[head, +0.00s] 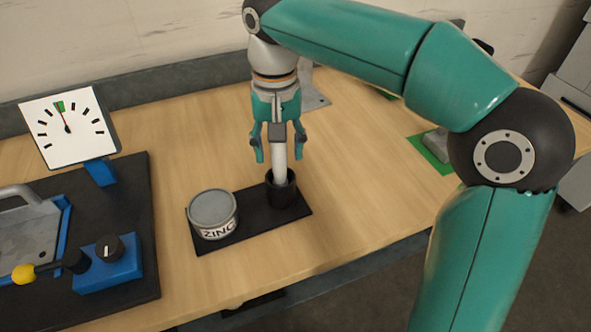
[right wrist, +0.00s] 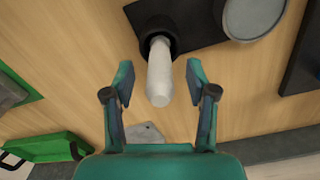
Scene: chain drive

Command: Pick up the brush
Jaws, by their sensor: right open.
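The brush (head: 280,160) stands upright in a black cup (head: 281,189), with its pale grey handle up; any bristles are hidden in the cup. My right gripper (head: 278,160) is open above the cup, with its fingers to either side of the handle in the head view. In the right wrist view the brush handle (right wrist: 160,78) lies between and just beyond the open fingertips (right wrist: 159,82), with a gap on each side. No contact shows. My left gripper is not in view.
A zinc tin (head: 213,214) shares the black base plate (head: 240,229) with the cup. At the left are a white dial (head: 68,128) and a blue device with a knob (head: 107,262) on a dark board. A green tray (right wrist: 45,146) shows in the wrist view.

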